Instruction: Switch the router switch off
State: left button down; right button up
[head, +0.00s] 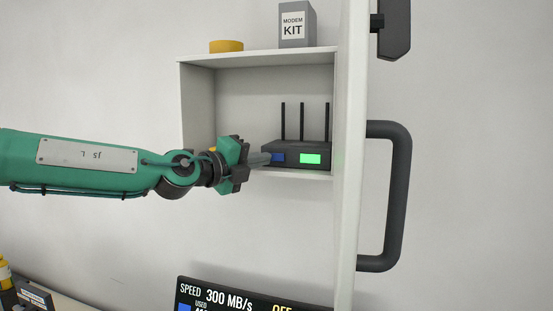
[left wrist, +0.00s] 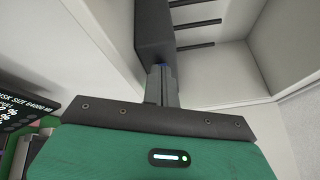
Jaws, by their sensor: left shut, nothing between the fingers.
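The black router (head: 310,150) stands on the lower shelf of the wall cabinet, with several antennas upright. Its front has a blue switch (head: 278,158) at the left and a lit green panel (head: 310,159) at the right. My left gripper (head: 268,158) is shut and empty, with its fingertips right at the blue switch; I cannot tell if they touch. In the left wrist view the shut fingers (left wrist: 160,84) point at the router's dark front (left wrist: 152,35), and only a sliver of blue shows beyond the tips. My right gripper is not in view.
An open door with a large dark handle (head: 400,195) stands right of the router. A screen (head: 240,297) reading speed is below.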

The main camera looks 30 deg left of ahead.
pick_arm(q)
jog(key=shift+w, duration=0.15)
dwell(0.6)
jog(key=shift+w+a, duration=0.15)
jog(key=shift+w, duration=0.05)
jog(key=shift+s, duration=0.1)
jog(key=s, duration=0.2)
jog(key=s+d+b, duration=0.1)
jog(key=s, duration=0.2)
jog(key=shift+s+d+b, duration=0.25)
jog(key=shift+s+b, duration=0.05)
jog(key=shift+s, duration=0.15)
